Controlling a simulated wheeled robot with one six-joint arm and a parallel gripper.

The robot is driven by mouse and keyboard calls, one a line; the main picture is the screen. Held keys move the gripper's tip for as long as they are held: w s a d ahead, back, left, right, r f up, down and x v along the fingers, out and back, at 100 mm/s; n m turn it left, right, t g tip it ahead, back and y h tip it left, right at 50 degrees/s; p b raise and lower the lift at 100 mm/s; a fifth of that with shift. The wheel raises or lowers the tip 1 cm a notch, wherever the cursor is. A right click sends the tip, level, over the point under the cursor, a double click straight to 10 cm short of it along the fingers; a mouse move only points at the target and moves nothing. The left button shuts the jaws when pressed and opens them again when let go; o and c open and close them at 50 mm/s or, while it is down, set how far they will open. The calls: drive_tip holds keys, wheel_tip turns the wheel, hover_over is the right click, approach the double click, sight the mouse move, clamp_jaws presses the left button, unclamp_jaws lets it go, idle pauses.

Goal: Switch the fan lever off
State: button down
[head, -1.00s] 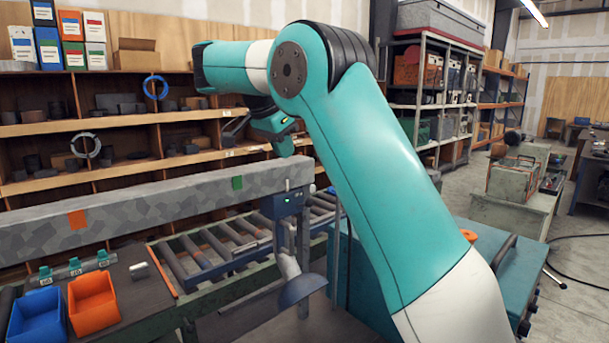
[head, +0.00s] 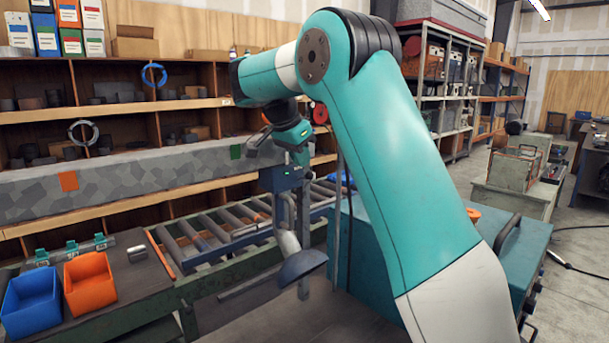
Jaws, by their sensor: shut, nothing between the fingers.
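A blue box (head: 282,178) stands on a post at the right end of the speckled grey beam, above a duct with a dark hood (head: 300,265). It looks like the fan's control box, but I cannot make out its lever; my wrist is close above and may hide it. My gripper (head: 257,142) is shut and empty, its dark fingers pointing left, just above the box in the picture. I cannot tell whether it touches anything.
The grey beam (head: 120,182) runs left from the box, above a roller conveyor (head: 215,228). A blue bin (head: 32,303) and an orange bin (head: 90,285) sit at lower left. A teal cabinet (head: 510,250) stands at right. Shelves line the back.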

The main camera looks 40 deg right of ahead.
sight(308, 173)
drive_tip(key=shift+x, duration=1.3)
drive_tip(key=shift+f, duration=0.1)
drive_tip(key=shift+f+b, duration=0.1)
drive_tip(key=shift+b, duration=0.5)
drive_tip(key=shift+s+t+b, duration=0.1)
drive_tip(key=shift+t+b, duration=0.2)
drive_tip(key=shift+b, duration=0.45)
drive_tip(key=shift+f, duration=0.1)
drive_tip(key=f+t+b, duration=0.1)
drive_tip(key=b, duration=0.5)
drive_tip(key=s+f+m+t+b, duration=0.1)
drive_tip(key=t+b, duration=0.1)
drive_tip(key=b, duration=0.5)
drive_tip(key=s+f+t+b, duration=0.1)
drive_tip(key=b, duration=0.6)
drive_tip(key=shift+f+t+h, duration=0.3)
drive_tip(key=shift+t, duration=0.1)
drive_tip(key=shift+r, duration=0.15)
